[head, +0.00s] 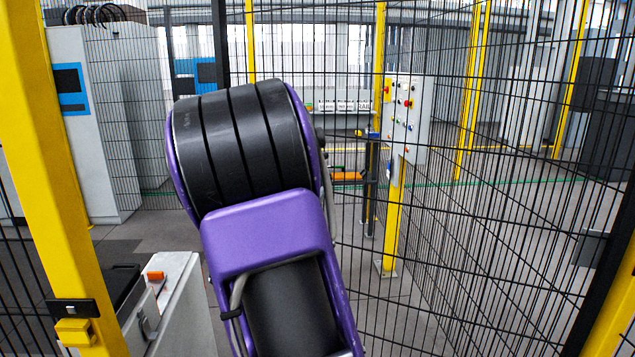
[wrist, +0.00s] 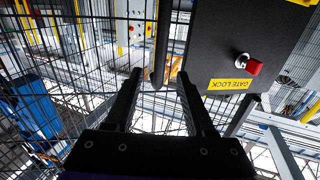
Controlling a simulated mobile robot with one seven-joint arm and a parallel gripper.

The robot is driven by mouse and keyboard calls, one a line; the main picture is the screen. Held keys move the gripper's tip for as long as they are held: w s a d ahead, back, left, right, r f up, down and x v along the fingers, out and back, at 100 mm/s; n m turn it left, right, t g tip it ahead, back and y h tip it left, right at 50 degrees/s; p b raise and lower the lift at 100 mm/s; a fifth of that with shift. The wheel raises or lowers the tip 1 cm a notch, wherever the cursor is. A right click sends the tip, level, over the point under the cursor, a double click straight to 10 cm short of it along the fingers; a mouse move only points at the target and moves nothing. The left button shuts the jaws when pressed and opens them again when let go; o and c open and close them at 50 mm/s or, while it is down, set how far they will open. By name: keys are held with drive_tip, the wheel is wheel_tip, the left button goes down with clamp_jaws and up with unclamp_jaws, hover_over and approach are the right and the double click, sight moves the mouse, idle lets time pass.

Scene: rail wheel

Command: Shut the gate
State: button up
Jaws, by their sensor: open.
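Black wire mesh (head: 480,260) fills the middle and right of the head view; I cannot tell which part is the gate or how far it stands open. My gripper (wrist: 160,75) shows in the wrist view with two black fingers apart. A dark upright bar (wrist: 161,45) shows between the fingertips, its rounded lower end near them. I cannot tell whether they touch it. In the head view my purple arm hides my gripper.
A yellow post (head: 55,170) with a black and yellow fitting (head: 75,320) stands at the left. A pale cabinet (head: 170,310) stands beside it. A control panel (head: 408,110) on a yellow post is behind the mesh. Grey floor (head: 150,235) shows left of my arm.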

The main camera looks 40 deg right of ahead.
drive_tip(key=x, duration=0.8)
drive_tip(key=shift+w+d, duration=0.25)
clamp_jaws()
idle(1.0)
